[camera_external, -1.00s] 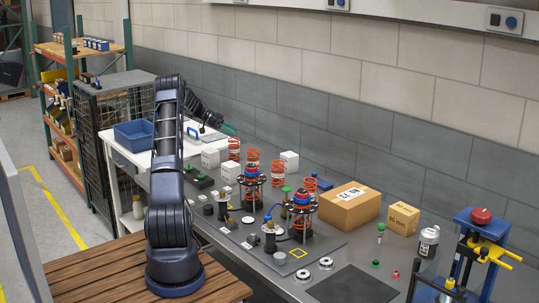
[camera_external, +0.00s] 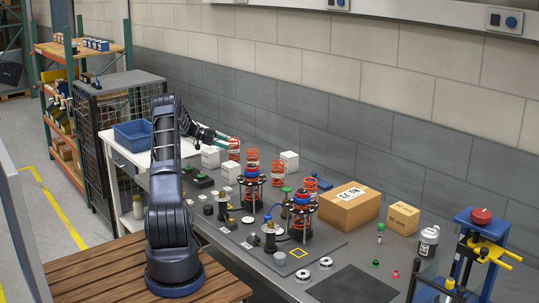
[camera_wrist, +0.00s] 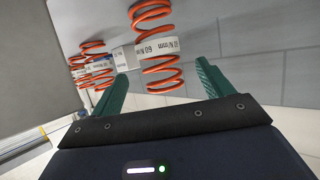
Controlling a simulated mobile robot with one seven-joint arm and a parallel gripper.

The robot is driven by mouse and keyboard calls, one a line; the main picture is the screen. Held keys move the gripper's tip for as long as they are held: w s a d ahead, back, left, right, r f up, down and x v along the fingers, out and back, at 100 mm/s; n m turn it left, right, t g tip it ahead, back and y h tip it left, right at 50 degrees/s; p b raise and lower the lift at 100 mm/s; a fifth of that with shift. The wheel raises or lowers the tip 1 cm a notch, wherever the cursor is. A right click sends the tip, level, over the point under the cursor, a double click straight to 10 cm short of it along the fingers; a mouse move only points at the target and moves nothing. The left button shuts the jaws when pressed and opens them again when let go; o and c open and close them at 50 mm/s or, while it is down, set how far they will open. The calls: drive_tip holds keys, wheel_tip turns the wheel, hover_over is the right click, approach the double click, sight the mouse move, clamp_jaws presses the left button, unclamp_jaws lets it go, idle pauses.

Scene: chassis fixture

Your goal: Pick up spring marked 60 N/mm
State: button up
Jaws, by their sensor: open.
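An orange coil spring (camera_wrist: 158,75) with a white band reading 60 N/mm stands in the wrist view, between the two green fingers of my gripper (camera_wrist: 162,72). The fingers are open and apart from the coil, and the spring is ahead of the palm. In the external view, my gripper (camera_external: 225,136) is beside the leftmost orange spring (camera_external: 234,151) on the bench. Bands there are too small to read. Two more orange springs, (camera_external: 252,157) and (camera_external: 278,172), stand to its right. In the wrist view other banded springs (camera_wrist: 94,50) stand at the left.
White boxes (camera_external: 210,157) stand close to the springs. Two spring assemblies (camera_external: 251,188) on dark fixtures stand in front. Cardboard boxes (camera_external: 349,210), a can (camera_external: 428,240) and a blue press (camera_external: 482,245) are to the right. A grey block wall (camera_external: 330,135) runs behind the bench.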

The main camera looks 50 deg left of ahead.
sight(234, 146)
drive_tip(key=shift+x, duration=2.7)
drive_tip(key=c, duration=1.3)
drive_tip(key=shift+c, duration=0.2)
